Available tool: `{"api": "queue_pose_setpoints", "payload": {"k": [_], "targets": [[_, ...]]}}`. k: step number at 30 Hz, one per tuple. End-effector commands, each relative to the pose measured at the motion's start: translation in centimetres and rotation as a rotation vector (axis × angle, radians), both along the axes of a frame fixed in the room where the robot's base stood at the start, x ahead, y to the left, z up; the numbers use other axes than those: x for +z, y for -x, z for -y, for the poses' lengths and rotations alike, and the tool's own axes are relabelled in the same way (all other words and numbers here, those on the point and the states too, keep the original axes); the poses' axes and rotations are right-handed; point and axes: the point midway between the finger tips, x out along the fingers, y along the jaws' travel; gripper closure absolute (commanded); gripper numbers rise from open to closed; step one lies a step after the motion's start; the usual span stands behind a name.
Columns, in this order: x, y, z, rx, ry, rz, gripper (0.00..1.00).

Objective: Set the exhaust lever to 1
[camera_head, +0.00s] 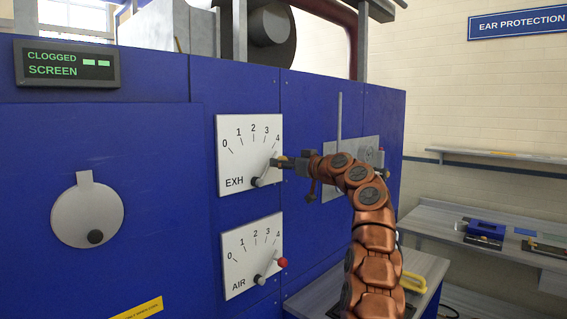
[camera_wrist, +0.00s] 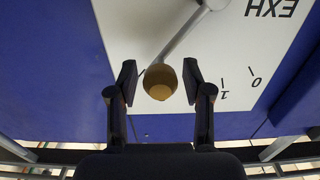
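The exhaust lever (camera_head: 266,174) is a grey bar on the white EXH dial (camera_head: 229,168), which is marked 0 to 4. In the head view it slants up and right, toward the 4 end of the scale. Its yellow-brown round knob (camera_wrist: 161,82) sits between my fingertips in the wrist view. My gripper (camera_head: 283,162) is at the knob; in the wrist view the gripper (camera_wrist: 160,82) is open, with a finger on each side and small gaps. The 0 and 1 marks show to the right there; the knob and gripper hide other marks.
Below is a similar AIR dial (camera_head: 239,259) whose lever has a red knob (camera_head: 282,262). A blue panel (camera_head: 160,140) surrounds both. A clogged screen display (camera_head: 67,64) is at upper left. A bench (camera_head: 440,222) stands at right.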

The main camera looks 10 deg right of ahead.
Motion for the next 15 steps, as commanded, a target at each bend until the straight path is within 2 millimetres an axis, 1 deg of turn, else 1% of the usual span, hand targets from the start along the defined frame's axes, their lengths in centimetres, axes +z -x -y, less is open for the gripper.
{"api": "queue_pose_setpoints", "payload": {"k": [1, 2, 12, 13, 15], "targets": [[0.0, 0.0, -0.01, 0.0, 0.0, 0.0, 0.59], [-0.01, 0.0, -0.01, 0.0, 0.0, 0.0, 0.62], [-0.01, 0.0, -0.02, 0.0, 0.0, 0.0, 0.97], [-0.01, 0.0, -0.02, 0.0, 0.0, 0.0, 1.0], [-0.01, 0.0, -0.02, 0.0, 0.0, 0.0, 1.0]]}}
